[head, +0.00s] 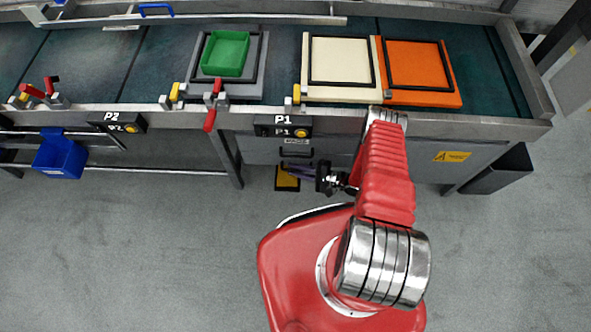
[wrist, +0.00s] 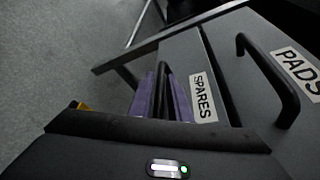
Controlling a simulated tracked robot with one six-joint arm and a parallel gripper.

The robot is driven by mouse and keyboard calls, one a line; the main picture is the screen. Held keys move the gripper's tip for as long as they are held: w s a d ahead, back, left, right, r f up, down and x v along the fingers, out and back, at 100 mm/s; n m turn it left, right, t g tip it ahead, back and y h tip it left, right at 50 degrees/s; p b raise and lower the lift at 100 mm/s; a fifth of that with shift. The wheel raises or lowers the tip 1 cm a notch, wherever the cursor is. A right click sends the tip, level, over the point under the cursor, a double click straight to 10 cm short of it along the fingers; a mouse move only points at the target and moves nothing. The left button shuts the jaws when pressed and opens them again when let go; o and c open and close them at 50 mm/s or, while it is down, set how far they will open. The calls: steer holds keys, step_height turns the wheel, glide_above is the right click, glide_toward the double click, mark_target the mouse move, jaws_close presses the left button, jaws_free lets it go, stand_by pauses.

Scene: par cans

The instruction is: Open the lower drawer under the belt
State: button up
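The lower drawer (wrist: 215,102), labelled SPARES, has a grey front and appears closed. In the wrist view its black bar handle (wrist: 163,84) stands between the two purple fingers of my gripper (wrist: 162,100). The fingers lie close on either side of the bar with no clear gap, so they look shut on it. In the head view my gripper (head: 297,168) points left, low at the drawer unit, and hides the lower handle. The upper drawer (wrist: 260,115), labelled PADS, has its own black handle (wrist: 268,72), which is free.
The belt (head: 142,63) above carries a green tray (head: 225,54), a cream tray (head: 341,60) and an orange tray (head: 415,64). A blue bin (head: 60,156) hangs at left. The front floor is clear.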

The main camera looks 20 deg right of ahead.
steer(key=shift+c, duration=0.3)
jaws_close()
steer(key=shift+s+a, duration=0.1)
